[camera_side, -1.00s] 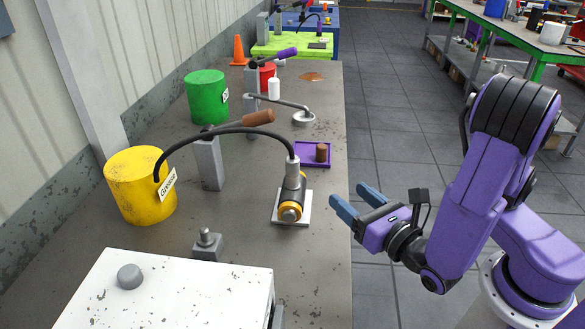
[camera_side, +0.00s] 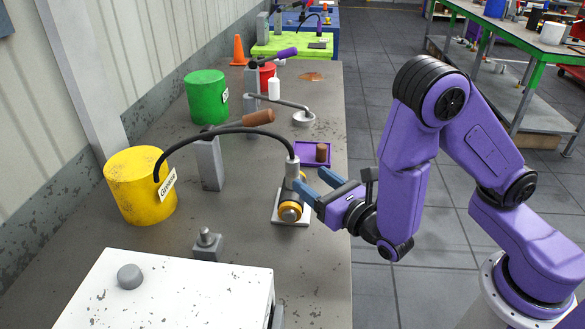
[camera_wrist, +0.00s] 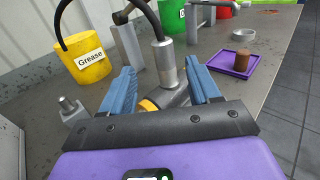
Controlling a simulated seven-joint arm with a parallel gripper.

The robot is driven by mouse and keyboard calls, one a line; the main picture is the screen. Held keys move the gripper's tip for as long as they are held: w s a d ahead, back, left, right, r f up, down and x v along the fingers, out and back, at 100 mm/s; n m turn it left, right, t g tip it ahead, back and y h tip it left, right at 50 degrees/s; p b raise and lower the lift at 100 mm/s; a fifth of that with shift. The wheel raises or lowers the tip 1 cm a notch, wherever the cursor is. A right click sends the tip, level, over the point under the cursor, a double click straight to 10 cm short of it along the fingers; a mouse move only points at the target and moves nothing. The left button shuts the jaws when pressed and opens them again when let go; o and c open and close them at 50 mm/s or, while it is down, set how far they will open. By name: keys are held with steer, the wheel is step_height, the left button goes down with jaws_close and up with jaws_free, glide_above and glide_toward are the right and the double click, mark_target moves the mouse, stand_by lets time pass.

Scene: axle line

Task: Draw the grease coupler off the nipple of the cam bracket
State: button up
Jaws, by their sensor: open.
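The grease coupler (camera_side: 292,172) is a silver cylinder on the end of a black hose (camera_side: 235,130). It stands nearly upright on the cam bracket, hiding the nipple. The bracket has a yellow-ringed roller (camera_side: 290,211) and sits on a pale plate (camera_side: 303,220). In the wrist view the coupler (camera_wrist: 164,66) appears between my blue fingers, toward their tips, with the bracket low between them. My gripper (camera_side: 310,178) is open, at the bracket's right side. One finger partly covers the bracket in the side view. I cannot tell whether either finger touches the coupler.
The hose arches from a yellow Grease bucket (camera_side: 140,190). A grey post (camera_side: 209,165) with a brown-handled lever stands behind. A purple tray (camera_side: 313,147) with a brown cylinder lies close behind the bracket. A small grey block with a stud (camera_side: 207,245) is at front left.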

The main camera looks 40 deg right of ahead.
mark_target(297, 162)
steer(key=w, duration=0.3)
steer(key=shift+w+d+f, duration=0.1)
steer(key=shift+w+d, duration=0.05)
steer(key=shift+w, duration=1.2)
steer(key=shift+w+d+f, duration=0.1)
steer(key=shift+w+d, duration=0.05)
steer(key=shift+w, duration=1.2)
jaws_close()
steer(key=shift+r, duration=0.1)
steer(key=shift+r, duration=0.7)
steer(key=s+d+r, duration=0.4)
steer(key=s+r, duration=0.7)
steer(key=s, duration=0.2)
steer(key=shift+s+r, duration=0.2)
steer(key=shift+s, duration=0.05)
